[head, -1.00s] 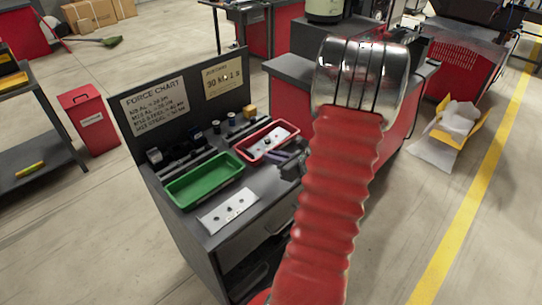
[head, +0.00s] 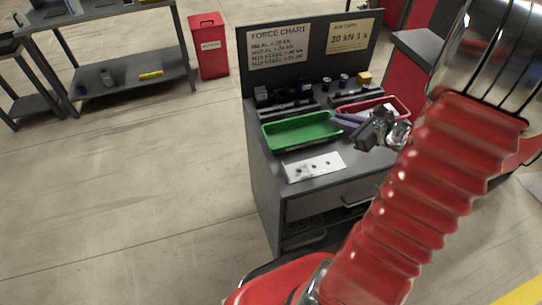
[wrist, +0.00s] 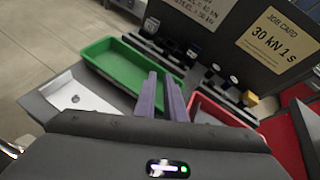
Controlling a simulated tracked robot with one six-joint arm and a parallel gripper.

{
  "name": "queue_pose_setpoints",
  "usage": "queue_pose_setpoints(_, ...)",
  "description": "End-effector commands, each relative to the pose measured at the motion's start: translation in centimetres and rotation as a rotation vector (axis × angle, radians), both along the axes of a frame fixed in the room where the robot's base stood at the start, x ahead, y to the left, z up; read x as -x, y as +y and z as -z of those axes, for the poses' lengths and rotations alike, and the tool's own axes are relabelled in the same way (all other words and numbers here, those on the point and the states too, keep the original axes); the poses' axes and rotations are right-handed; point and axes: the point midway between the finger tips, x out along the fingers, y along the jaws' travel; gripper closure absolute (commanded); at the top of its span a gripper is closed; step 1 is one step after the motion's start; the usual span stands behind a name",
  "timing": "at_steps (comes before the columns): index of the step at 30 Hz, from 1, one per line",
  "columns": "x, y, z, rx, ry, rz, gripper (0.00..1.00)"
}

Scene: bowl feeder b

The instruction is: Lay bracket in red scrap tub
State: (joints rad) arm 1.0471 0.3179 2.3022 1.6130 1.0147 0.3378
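A pale flat plate with several dark holes, which looks like the bracket (head: 315,167), lies flat on the grey bench top in front of the green tub (head: 301,131). Part of the plate shows at the left of the wrist view (wrist: 75,97). The red tub (head: 396,103) stands behind my gripper, to the right of the green tub, and my gripper and arm hide much of it. Its rim also shows right of the fingers in the wrist view (wrist: 226,115). My gripper (head: 343,120) is above the bench. Its two purple fingers (wrist: 160,90) are apart with nothing visible between them.
Small parts stand in a row along the back of the bench (head: 262,205), below an upright chart board (head: 310,55). A yellow block (head: 364,78) is at the row's right end. A red bin (head: 209,45) and a dark shelf (head: 120,75) stand behind left. The left floor is clear.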

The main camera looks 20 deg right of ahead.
Motion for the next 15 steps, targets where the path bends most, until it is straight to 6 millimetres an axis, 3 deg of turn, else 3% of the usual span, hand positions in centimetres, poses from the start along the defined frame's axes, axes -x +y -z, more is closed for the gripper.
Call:
queue_pose_setpoints(1, -0.7, 2.6, -1.1, 0.054, 0.005, -0.089, 0.9)
queue_pose_setpoints(6, -1.1, 10.0, -3.4, 0.232, 0.03, -0.366, 0.9)
queue_pose_setpoints(15, 1.4, 20.6, -6.0, 0.574, 0.045, -0.829, 0.9)
